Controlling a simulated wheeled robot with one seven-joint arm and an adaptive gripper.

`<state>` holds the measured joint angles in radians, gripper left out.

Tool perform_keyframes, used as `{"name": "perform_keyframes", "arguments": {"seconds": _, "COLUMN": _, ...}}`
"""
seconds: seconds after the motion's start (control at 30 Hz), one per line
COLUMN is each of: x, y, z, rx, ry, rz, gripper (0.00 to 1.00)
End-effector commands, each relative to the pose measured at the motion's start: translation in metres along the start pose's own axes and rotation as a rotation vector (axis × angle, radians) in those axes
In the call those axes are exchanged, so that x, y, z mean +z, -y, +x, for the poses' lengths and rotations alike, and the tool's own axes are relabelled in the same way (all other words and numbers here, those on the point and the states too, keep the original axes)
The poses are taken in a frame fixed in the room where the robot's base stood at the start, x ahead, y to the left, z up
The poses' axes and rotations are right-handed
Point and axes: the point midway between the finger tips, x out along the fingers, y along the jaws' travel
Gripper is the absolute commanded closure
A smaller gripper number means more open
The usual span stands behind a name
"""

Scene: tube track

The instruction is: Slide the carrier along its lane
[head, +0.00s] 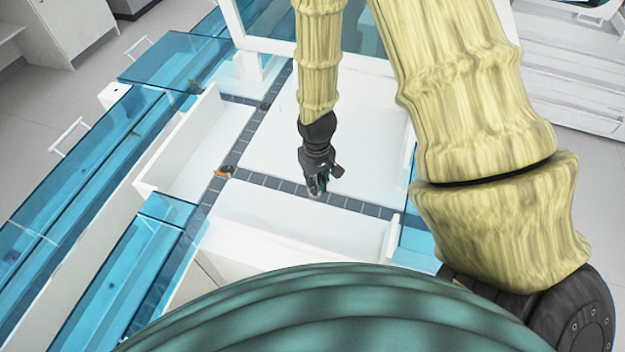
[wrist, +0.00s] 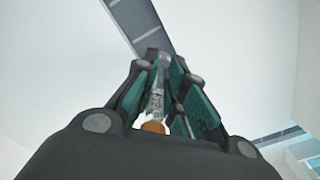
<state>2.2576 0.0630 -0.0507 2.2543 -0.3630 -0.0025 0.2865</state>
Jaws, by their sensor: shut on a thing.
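My gripper (head: 318,188) is low over the dark grey segmented lane (head: 353,205) that crosses the white worktop. In the wrist view my gripper (wrist: 160,75) is shut on a clear tube with an orange end (wrist: 153,127), which looks like the carrier. The fingers hide part of it, and whether it touches the lane cannot be told. In the wrist view the lane (wrist: 135,18) runs away from the fingertips toward the top. In the head view the held tube is mostly hidden by the gripper.
A small orange item (head: 225,170) sits at the lane's left corner, where another branch (head: 240,145) runs up the picture. A small dark item (head: 263,106) lies on that branch. White walls (head: 180,140) and blue clear panels (head: 100,150) stand left. The white worktop (head: 265,160) beside the lane is bare.

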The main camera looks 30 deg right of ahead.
Motion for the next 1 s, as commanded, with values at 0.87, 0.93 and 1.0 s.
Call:
{"name": "perform_keyframes", "arguments": {"seconds": 0.87, "x": 0.018, "y": -0.018, "z": 0.0, "rx": 0.0, "ry": 0.0, "rz": 0.0, "gripper": 1.0}}
{"name": "perform_keyframes", "arguments": {"seconds": 0.93, "x": 0.019, "y": -0.019, "z": 0.0, "rx": 0.0, "ry": -0.001, "rz": 0.0, "gripper": 1.0}}
{"name": "perform_keyframes", "arguments": {"seconds": 1.0, "x": 0.02, "y": -0.02, "z": 0.0, "rx": 0.0, "ry": -0.001, "rz": 0.0, "gripper": 1.0}}
